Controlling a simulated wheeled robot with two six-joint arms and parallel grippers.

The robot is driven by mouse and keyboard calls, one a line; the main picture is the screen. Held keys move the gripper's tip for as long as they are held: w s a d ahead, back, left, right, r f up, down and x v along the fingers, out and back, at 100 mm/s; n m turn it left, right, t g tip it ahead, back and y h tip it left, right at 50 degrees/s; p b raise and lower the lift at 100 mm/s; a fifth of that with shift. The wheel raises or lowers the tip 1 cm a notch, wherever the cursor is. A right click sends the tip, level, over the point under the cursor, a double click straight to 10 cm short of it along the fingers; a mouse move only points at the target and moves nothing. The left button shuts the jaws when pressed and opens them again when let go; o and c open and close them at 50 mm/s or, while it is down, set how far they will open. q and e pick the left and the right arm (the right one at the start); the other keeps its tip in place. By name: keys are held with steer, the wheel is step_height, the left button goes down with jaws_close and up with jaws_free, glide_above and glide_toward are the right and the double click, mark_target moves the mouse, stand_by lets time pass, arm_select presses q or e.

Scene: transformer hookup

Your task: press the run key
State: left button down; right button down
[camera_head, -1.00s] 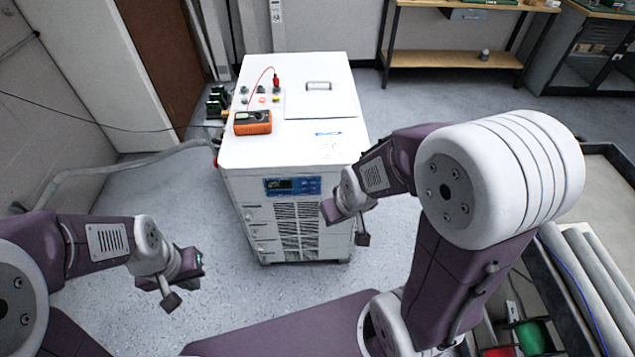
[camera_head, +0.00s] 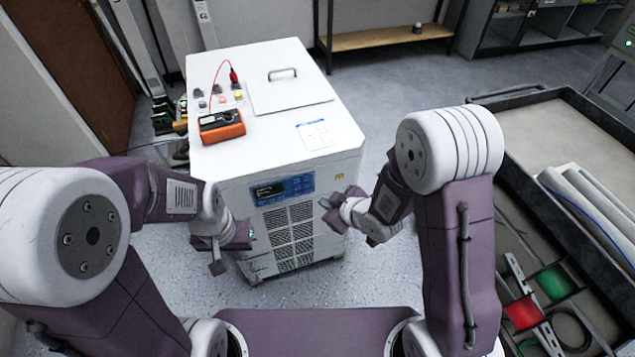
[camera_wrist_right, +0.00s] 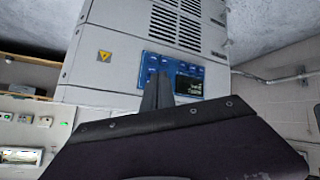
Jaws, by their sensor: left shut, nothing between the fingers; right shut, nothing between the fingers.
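The run key is too small to pick out by name. The white cabinet (camera_head: 240,165) carries a blue control panel (camera_head: 283,189) with a dark display and small keys on its front face. The blue panel also shows upside down in the right wrist view (camera_wrist_right: 168,75), partly covered by my gripper's fingers. My right gripper (camera_head: 328,200) is shut and empty, just right of the panel and apart from it in the head view. My left gripper (camera_head: 232,245) is shut and empty, low in front of the cabinet's left front edge.
An orange multimeter (camera_head: 221,126) with a red lead lies on the cabinet top, near several small terminals. A metal handle (camera_head: 282,73) sits on the top lid. A dark-rimmed cart (camera_head: 560,135) stands at the right with red and green items. A wooden shelf (camera_head: 385,38) is behind.

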mark_target(307, 179)
steer(key=f, duration=0.1)
steer(key=s+a+f, duration=0.1)
steer(key=f, duration=0.1)
steer(key=shift+s+g+b, duration=0.15)
steer(key=shift+g+b, duration=0.15)
steer(key=shift+b, duration=0.1)
steer(key=w+a+p, duration=0.2)
steer(key=w, duration=0.6)
steer(key=shift+w+a, duration=0.2)
steer(key=shift+a, duration=0.2)
stand_by(1.5)
steer(key=shift+w+a, duration=0.1)
steer(key=shift+w, duration=0.3)
